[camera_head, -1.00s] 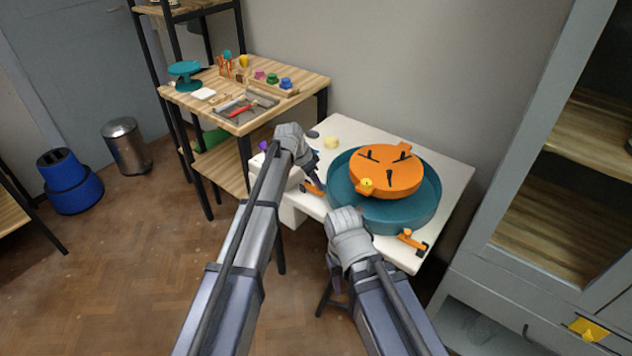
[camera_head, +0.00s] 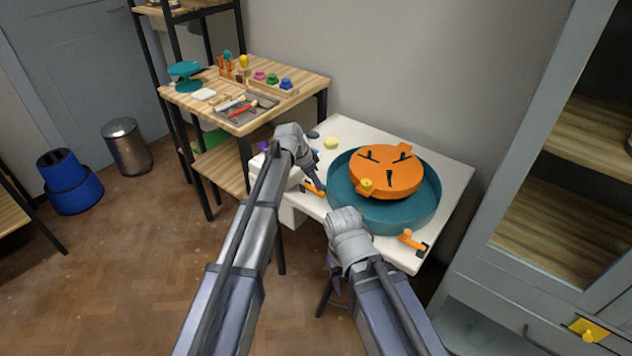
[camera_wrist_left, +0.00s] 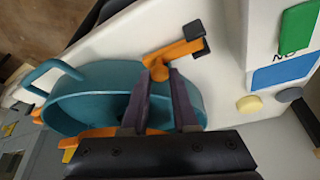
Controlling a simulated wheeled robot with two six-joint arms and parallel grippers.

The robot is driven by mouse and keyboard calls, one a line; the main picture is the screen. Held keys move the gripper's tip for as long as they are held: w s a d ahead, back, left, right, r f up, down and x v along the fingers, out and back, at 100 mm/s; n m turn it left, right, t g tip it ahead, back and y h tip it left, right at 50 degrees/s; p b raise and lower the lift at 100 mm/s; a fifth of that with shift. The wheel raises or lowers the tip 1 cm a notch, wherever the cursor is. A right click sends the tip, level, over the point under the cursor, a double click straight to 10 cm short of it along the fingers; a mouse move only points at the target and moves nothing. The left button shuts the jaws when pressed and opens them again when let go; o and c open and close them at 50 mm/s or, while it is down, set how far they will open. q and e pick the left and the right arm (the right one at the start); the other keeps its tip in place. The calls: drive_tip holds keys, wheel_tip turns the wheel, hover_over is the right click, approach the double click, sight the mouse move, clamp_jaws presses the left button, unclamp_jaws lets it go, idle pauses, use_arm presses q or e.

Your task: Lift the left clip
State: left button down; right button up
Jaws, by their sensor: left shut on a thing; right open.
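The left clip (camera_head: 315,189) is orange with black ends, at the left edge of the white wheel table, beside the teal pan (camera_head: 433,205). My left gripper (camera_head: 312,178) is at this clip. In the left wrist view, the fingers of my left gripper (camera_wrist_left: 158,85) are shut on the near end of the left clip (camera_wrist_left: 178,50). Whether the clip touches the table is unclear. My right gripper (camera_head: 350,222) is over the table's front edge, left of a second orange clip (camera_head: 410,238). It is open, though its fingers are mostly hidden behind the hand.
An orange disc (camera_head: 385,178) with dark slots and a yellow knob (camera_head: 366,183) sits in the pan. A pale yellow round thing (camera_head: 331,143) lies on the table behind. A wooden tool table (camera_head: 300,88) stands at left, a grey cabinet (camera_head: 480,290) at right.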

sight(306, 186)
use_arm(q)
drive_tip(key=shift+w+a, duration=0.1)
idle(0.5)
drive_tip(key=shift+w+a+r+g+h, duration=0.35)
drive_tip(key=shift+g+h, duration=0.15)
drive_tip(key=shift+h, duration=0.1)
drive_tip(key=shift+w+a+r+n+g+h+b, duration=0.1)
drive_tip(key=shift+w+a+n+g+h+b, duration=0.25)
drive_tip(key=shift+h, duration=0.35)
drive_tip(key=shift+w+a+r+g+h+b, duration=0.15)
drive_tip(key=shift+a+g+h+b, duration=0.2)
drive_tip(key=shift+h+b, duration=0.15)
drive_tip(key=shift+w+a+r+g+h+b, duration=0.15)
drive_tip(key=shift+a+g+h+b, duration=0.15)
drive_tip(key=shift+h+b, duration=0.15)
drive_tip(key=shift+w+a+r+n+g+h+b, duration=0.1)
drive_tip(key=shift+a+r+n+g+h+b, duration=0.15)
drive_tip(key=shift+h+b, duration=0.25)
drive_tip(key=c, duration=0.7)
unclamp_jaws()
